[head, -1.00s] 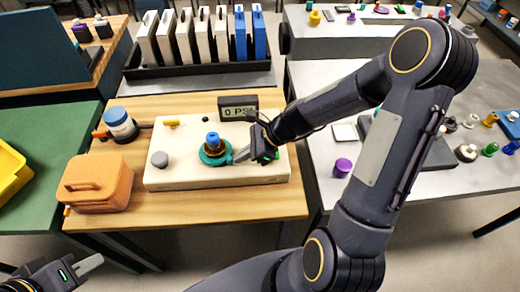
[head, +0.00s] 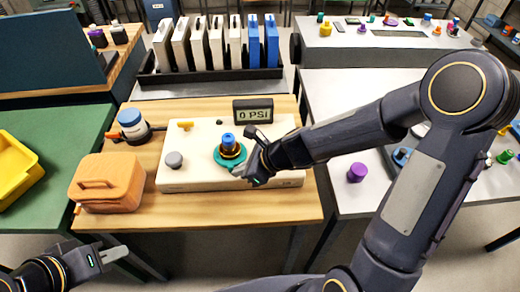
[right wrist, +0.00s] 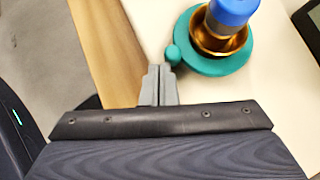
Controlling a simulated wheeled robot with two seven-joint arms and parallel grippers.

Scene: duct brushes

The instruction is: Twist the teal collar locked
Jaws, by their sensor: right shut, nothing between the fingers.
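The teal collar (head: 229,155) sits on the cream panel (head: 195,181), around a brass fitting with a blue top (head: 228,140). In the right wrist view the teal collar (right wrist: 215,62) shows a small rounded lug (right wrist: 172,54) on its left side, and the brass part (right wrist: 218,38) stands in its middle. My right gripper (right wrist: 158,72) is shut and empty, its tips just beside the lug; I cannot tell whether they touch it. In the head view my right gripper (head: 240,172) is at the collar's right front. My left gripper (head: 115,254) is low at the left, away from the panel.
A gauge reading 0 PSI (head: 253,110) stands behind the panel. A grey knob (head: 174,160) and a yellow lever (head: 186,124) are on the panel. An orange case (head: 107,183) and a blue-topped canister (head: 131,123) stand left of it. A purple cylinder (head: 356,172) stands on the right table.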

